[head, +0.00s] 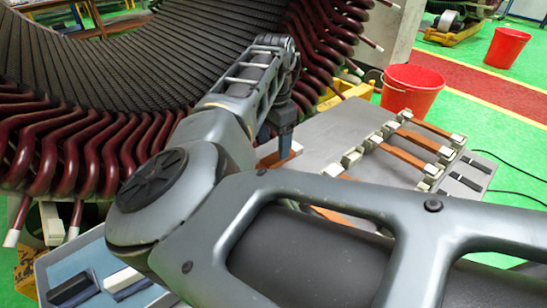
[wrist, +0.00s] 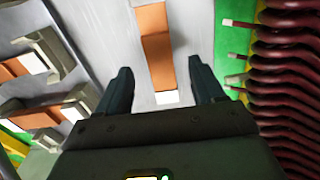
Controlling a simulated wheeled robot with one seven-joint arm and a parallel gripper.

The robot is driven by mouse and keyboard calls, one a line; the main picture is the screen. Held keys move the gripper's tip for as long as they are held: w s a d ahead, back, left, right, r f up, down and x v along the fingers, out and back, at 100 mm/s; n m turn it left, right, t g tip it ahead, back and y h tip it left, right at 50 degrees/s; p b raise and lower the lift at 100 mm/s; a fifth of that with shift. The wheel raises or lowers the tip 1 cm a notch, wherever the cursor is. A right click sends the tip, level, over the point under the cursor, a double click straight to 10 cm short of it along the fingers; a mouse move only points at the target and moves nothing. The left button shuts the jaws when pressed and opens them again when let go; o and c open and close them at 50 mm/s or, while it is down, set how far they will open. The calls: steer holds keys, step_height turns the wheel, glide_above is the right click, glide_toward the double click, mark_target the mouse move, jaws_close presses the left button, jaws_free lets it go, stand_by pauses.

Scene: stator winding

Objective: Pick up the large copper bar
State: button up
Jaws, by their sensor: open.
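A copper bar (wrist: 157,50) with a white end lies on the grey table in the wrist view, running lengthwise between my two fingers. My gripper (wrist: 160,78) is open around the line of this bar, with a gap on both sides, and holds nothing. I cannot tell its exact height over the bar. In the head view my gripper (head: 285,146) points down, and a short part of the same bar (head: 276,159) shows beside the fingers; my arm hides the rest. More copper bars (head: 406,156) rest in pale holders to the right.
The stator's dark red coil ends (wrist: 285,80) stand close to the right of my gripper in the wrist view. Pale holders (wrist: 72,103) stand to the left. The grey table (head: 335,125) has bare room around the bar. A red bucket (head: 411,90) stands behind the table.

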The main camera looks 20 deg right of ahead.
mark_target(274, 157)
step_height(274, 157, down, 4)
steer(key=shift+f+p, duration=0.1)
steer(key=shift+p, duration=0.2)
steer(key=shift+c, duration=0.2)
jaws_close()
stand_by(0.3)
